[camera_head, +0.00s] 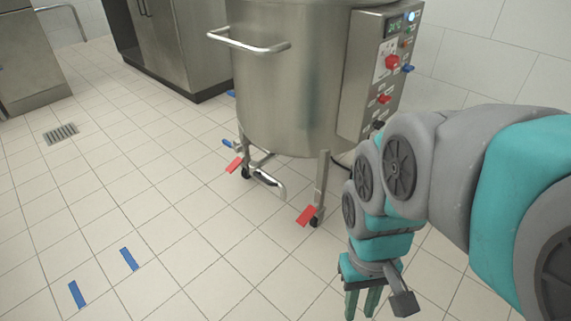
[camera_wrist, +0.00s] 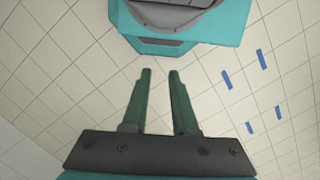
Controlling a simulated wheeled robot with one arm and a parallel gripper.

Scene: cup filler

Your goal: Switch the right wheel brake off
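The right wheel brake is a red pedal (camera_head: 307,215) at the foot of the steel tank's right front leg, beside a dark caster wheel (camera_head: 318,221) in the head view. It slants down toward the left. My gripper (camera_head: 361,304) is below and to the right of this pedal in the head view, clear of it, with fingers pointing down. In the wrist view my gripper (camera_wrist: 159,76) has its two green fingers apart with nothing between them. The pedal does not show in the wrist view.
The steel tank (camera_head: 285,85) has a front handle (camera_head: 248,45) and a control panel (camera_head: 385,72). Another red pedal (camera_head: 234,165) is at its left leg. An outlet pipe (camera_head: 268,179) hangs between the legs. The tiled floor in front is open, with blue tape marks (camera_head: 129,259) and a drain (camera_head: 61,133).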

